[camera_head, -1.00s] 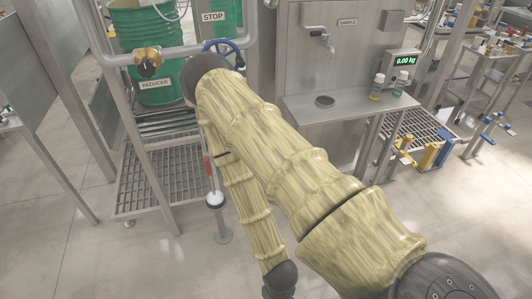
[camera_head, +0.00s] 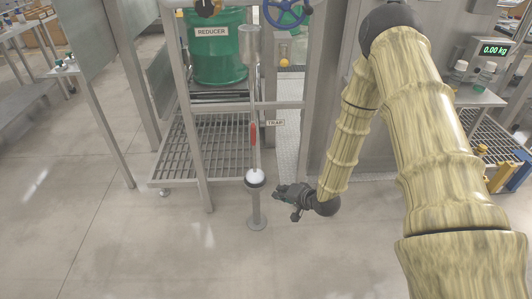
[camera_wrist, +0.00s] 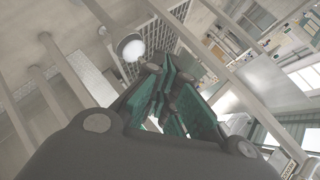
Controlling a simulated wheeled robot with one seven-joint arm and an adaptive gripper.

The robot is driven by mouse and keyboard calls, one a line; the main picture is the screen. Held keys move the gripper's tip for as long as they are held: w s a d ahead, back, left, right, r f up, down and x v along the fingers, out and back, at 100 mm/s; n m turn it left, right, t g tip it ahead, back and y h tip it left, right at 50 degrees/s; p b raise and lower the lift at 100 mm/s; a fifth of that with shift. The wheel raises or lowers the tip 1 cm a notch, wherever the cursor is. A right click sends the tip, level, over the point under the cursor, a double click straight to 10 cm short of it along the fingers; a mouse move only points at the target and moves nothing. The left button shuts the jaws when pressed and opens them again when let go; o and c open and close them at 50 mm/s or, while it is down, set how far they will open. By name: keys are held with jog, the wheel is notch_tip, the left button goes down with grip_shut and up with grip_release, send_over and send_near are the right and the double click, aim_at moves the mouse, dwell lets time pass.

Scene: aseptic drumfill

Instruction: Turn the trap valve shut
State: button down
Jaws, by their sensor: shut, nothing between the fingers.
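The trap valve's red lever (camera_head: 253,134) stands upright along a thin vertical pipe, just left of the TRAP label (camera_head: 275,122). Below it, the pipe ends over a white-topped cup (camera_head: 255,177) on a short floor post. My gripper (camera_head: 278,191) is shut and empty. It is low, just right of the post and below the red lever, apart from the lever. In the wrist view my gripper's fingers (camera_wrist: 158,78) are together, and the white cup (camera_wrist: 132,48) shows beyond them to the upper left. I cannot make out the red lever in the wrist view.
A steel frame with a grated platform (camera_head: 205,146) stands left of the pipe. A green drum (camera_head: 217,58) labelled REDUCER and a blue handwheel (camera_head: 284,12) are above. A scale display (camera_head: 494,50) and side shelf are at right. Floor in front is clear.

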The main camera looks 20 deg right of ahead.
aim_at(253, 135)
jog(key=w+d+r+m+t+y+b, duration=0.4)
jog(key=w+d+r+b, duration=0.3)
jog(key=w+d+b, duration=0.5)
jog(key=w+a+t+b, duration=0.1)
jog(key=w+a, duration=0.8)
jog(key=w, duration=0.1)
jog(key=shift+w+a+n, duration=0.3)
jog(key=shift+a, duration=0.1)
jog(key=shift+f+t+b, duration=0.15)
jog(key=shift+t+b, duration=0.15)
jog(key=shift+b, duration=0.1)
